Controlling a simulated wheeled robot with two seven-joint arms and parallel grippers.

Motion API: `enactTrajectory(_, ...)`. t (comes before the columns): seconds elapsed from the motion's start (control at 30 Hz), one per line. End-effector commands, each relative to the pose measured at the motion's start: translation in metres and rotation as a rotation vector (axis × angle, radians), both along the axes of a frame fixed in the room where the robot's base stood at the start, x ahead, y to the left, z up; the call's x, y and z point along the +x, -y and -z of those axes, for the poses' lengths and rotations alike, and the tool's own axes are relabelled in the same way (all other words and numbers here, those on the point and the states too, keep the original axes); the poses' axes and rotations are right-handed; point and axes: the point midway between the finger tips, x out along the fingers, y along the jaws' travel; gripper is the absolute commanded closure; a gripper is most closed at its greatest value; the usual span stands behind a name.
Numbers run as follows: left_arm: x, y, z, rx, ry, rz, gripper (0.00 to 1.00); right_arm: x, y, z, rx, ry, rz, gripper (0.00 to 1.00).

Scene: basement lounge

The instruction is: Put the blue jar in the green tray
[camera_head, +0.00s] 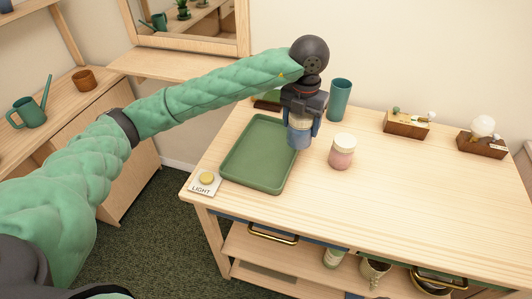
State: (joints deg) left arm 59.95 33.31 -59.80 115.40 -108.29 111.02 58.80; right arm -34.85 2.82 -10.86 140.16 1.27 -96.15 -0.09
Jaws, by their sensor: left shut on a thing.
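The blue jar (297,140) has a pale lid and is upright between the fingers of my left gripper (300,130), which is shut on it. The jar is at the right edge of the green tray (238,177), overlapping the tray's rim in the head view. I cannot tell whether the jar's base touches anything. The green tray lies flat and empty on the left part of the wooden table. My right gripper is out of view.
A pink jar (342,152) with a pale lid stands just right of the blue jar. A teal cup (339,100) stands behind it. Two wooden boxes (407,124) (482,145) are at the back right. The table's right front is clear.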

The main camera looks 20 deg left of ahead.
Motion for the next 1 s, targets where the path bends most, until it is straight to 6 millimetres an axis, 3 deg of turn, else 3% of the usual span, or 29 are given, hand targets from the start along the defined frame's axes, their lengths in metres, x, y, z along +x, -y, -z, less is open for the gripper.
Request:
enactTrajectory(0.27, 0.000, 0.001, -0.001, -0.001, -0.001, -0.129, 0.62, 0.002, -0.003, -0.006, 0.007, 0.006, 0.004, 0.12)
enactTrajectory(0.43, 0.007, -0.023, 0.011, 0.003, -0.001, -0.138, 0.62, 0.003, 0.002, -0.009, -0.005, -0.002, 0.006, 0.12)
enactTrajectory(0.53, 0.011, -0.036, 0.020, 0.002, -0.003, -0.137, 0.62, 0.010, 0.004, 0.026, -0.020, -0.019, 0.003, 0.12)
enactTrajectory(1.0, 0.032, -0.099, 0.060, 0.000, -0.001, -0.135, 0.62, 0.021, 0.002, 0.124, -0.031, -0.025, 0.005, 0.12)
